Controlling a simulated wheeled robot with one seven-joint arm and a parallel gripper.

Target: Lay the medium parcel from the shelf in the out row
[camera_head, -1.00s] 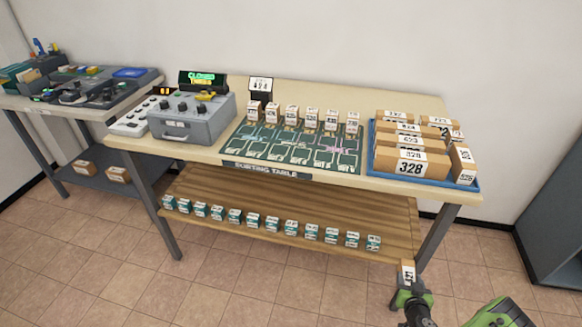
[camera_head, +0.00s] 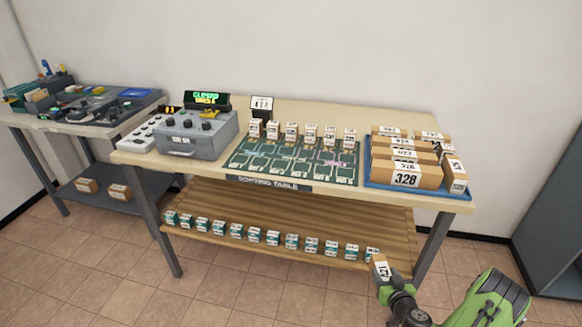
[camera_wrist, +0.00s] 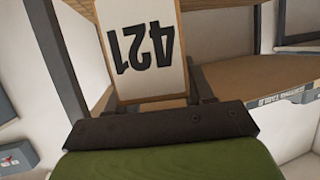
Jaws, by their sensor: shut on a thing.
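My gripper (camera_head: 384,280) is shut on a small brown parcel (camera_head: 380,266) with a white label, in front of the table's lower right side. In the wrist view the parcel (camera_wrist: 146,45) fills the space beyond my gripper (camera_wrist: 155,105), and its label reads 421, upside down. The lower wooden shelf (camera_head: 300,215) carries a row of several small teal-and-white boxes (camera_head: 255,235). The dark green sorting mat (camera_head: 290,165) on the tabletop has marked squares, with several small parcels (camera_head: 290,131) standing along its back edge. I cannot tell which row is the out row.
A blue tray (camera_head: 410,186) of brown parcels, one marked 328, sits at the table's right. A grey machine (camera_head: 195,135) with a lit display stands at its left. A small screen (camera_head: 262,103) stands behind the mat. A grey cabinet (camera_head: 555,225) is at far right.

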